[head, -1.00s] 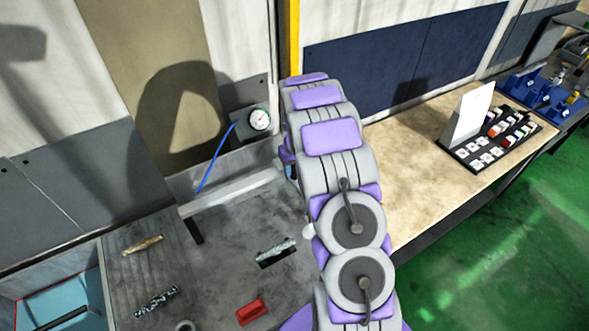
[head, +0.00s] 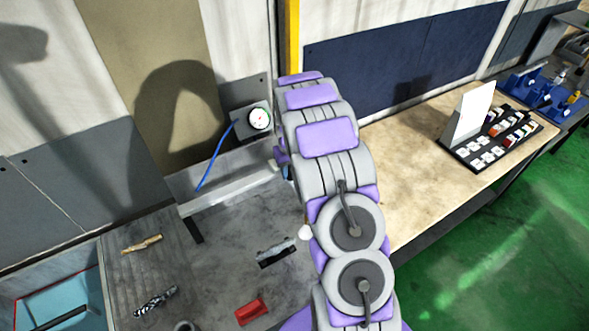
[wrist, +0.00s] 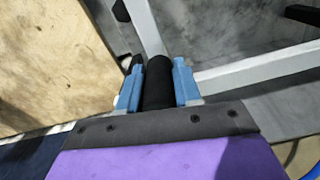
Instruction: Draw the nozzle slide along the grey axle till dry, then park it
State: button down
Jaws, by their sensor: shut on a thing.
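In the wrist view, my gripper (wrist: 158,85) has its two blue fingers shut on a black cylindrical grip (wrist: 158,75), which I take to be the nozzle slide's handle. A pale bar (wrist: 143,22) runs away just beyond the grip. In the head view, my arm hides most of the gripper and the nozzle. A light grey rail (head: 228,190) runs along the back of the grey bench, its right end near my gripper. A grey metal axle (head: 276,249) lies over a dark slot on the bench. Whether it is wet cannot be told.
A gauge (head: 259,119) with a blue hose (head: 214,158) is at the back wall. A brass-coloured part (head: 142,244), a dark spiral tool (head: 156,301) and a red block (head: 250,311) lie on the bench. A wooden table (head: 425,160) stands right, with a black tray (head: 490,150).

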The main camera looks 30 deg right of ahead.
jog(key=a+b, duration=0.6)
jog(key=a, duration=2.4)
jog(key=shift+a, duration=0.4)
jog(key=c, duration=1.2)
grip_release()
jog(key=shift+a, duration=0.1)
jog(key=o, duration=0.4)
jog(key=shift+a, duration=0.3)
jog(key=shift+d, duration=0.1)
notch_tip(320, 180, up, 17)
jog(key=shift+r+b, duration=0.1)
jog(key=shift+b, duration=0.6)
jog(key=shift+a, duration=0.2)
